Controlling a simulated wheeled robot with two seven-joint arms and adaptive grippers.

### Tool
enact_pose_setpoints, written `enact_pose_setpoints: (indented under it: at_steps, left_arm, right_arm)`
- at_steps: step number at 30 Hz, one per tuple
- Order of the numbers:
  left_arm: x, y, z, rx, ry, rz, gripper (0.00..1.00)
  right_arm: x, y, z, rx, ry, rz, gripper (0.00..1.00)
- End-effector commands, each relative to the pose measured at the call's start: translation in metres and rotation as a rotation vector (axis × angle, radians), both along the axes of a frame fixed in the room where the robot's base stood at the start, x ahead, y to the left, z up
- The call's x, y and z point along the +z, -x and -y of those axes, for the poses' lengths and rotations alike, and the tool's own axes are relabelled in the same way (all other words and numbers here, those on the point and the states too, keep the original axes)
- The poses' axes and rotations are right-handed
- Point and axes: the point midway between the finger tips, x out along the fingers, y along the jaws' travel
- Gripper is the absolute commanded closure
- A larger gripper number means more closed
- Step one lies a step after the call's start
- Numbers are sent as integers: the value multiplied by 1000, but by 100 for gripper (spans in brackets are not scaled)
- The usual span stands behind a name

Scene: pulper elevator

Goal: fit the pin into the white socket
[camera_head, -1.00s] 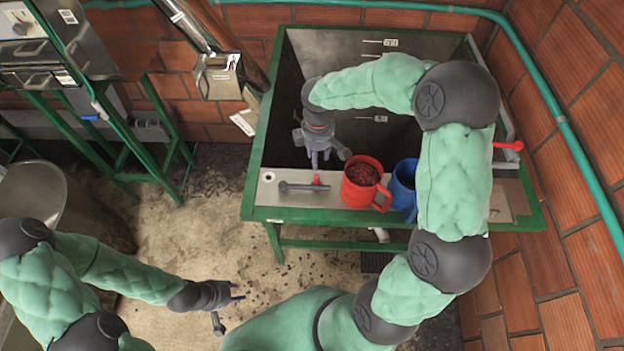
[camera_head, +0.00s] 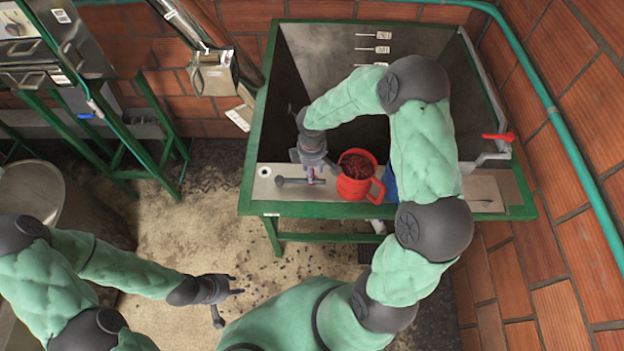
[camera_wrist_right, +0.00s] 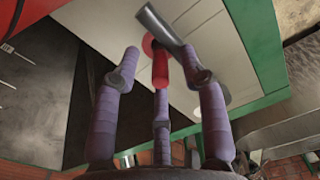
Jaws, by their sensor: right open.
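A dark grey rod-shaped pin (camera_head: 294,181) lies on the metal ledge, with a knob at its left end. A small red piece (camera_wrist_right: 159,66) shows beside a grey rod (camera_wrist_right: 160,24) in the right wrist view; I cannot tell whether they are joined. The small white ring-shaped socket (camera_head: 265,171) is on the ledge, left of the pin. My right gripper (camera_head: 314,172) is open over the pin's right end; its three purple fingers surround the red piece in the wrist view, contact unclear. My left gripper (camera_head: 236,285) is open and empty above the floor.
A red cup (camera_head: 356,187) of dark red cherries stands just right of my right gripper. A blue cup (camera_head: 390,183) is mostly hidden behind my right arm. The deep tank (camera_head: 290,85) opens behind the ledge. The green frame (camera_head: 300,210) edges the ledge.

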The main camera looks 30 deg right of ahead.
Motion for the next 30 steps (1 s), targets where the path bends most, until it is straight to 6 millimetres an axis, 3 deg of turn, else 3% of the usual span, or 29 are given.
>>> enact_pose_setpoints:
  at_steps: [3,8,20,23,30]
  left_arm:
    - [0,0,0,0,0,0,60]
    - [0,0,0,0,0,0,60]
    - [-1,0,0,0,0,0,60]
    - [-2,0,0,0,0,0,60]
    - [-7,0,0,0,0,0,60]
  right_arm:
    - [0,0,0,0,0,0,57]
    - [0,0,0,0,0,0,100]
    - [3,0,0,0,1,2,100]
    - [12,-1,1,1,3,3,100]
    - [55,-1,0,1,2,5,100]
